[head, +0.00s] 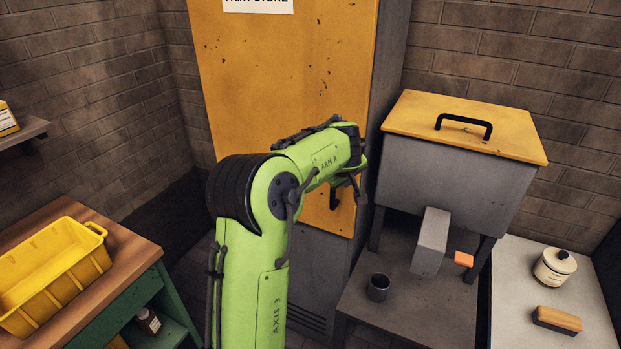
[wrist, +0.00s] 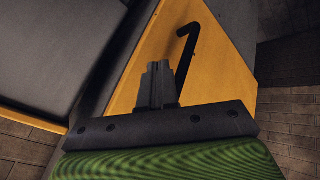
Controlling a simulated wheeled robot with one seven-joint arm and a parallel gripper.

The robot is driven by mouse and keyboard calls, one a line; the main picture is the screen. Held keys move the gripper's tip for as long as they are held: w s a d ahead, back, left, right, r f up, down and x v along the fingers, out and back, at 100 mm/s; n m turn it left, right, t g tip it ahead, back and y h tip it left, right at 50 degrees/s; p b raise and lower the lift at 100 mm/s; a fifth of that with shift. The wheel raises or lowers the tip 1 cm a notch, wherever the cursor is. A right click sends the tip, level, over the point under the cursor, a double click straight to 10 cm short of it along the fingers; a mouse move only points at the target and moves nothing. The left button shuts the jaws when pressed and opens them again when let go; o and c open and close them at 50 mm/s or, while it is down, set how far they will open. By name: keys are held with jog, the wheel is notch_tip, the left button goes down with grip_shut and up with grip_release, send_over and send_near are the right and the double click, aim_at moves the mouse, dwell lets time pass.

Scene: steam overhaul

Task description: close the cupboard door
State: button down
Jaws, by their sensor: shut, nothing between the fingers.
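The cupboard door (head: 285,90) is a tall yellow panel with dark specks and a white label at its top edge. Its black handle (head: 334,198) is low on the right side, partly hidden by my arm. In the wrist view the yellow door (wrist: 222,75) fills the middle, with the bent black handle (wrist: 187,55) just right of my gripper (wrist: 157,68). My gripper is shut and empty, in front of the door beside the handle. I cannot tell whether it touches the door. The door looks about flush with the grey cupboard (head: 385,85); any small gap cannot be made out.
A grey bin with a yellow lid (head: 500,130) stands close on the right, above a low grey bench with a dark cup (head: 378,287). A white-topped table (head: 520,270) holds a jar and brush. A wooden bench with a yellow tray (head: 50,275) is at left.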

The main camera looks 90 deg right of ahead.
jog(key=s+a+r, duration=0.1)
jog(key=a+r, duration=0.5)
jog(key=r, duration=0.1)
jog(key=shift+r, duration=0.35)
jog(key=shift+s, duration=0.1)
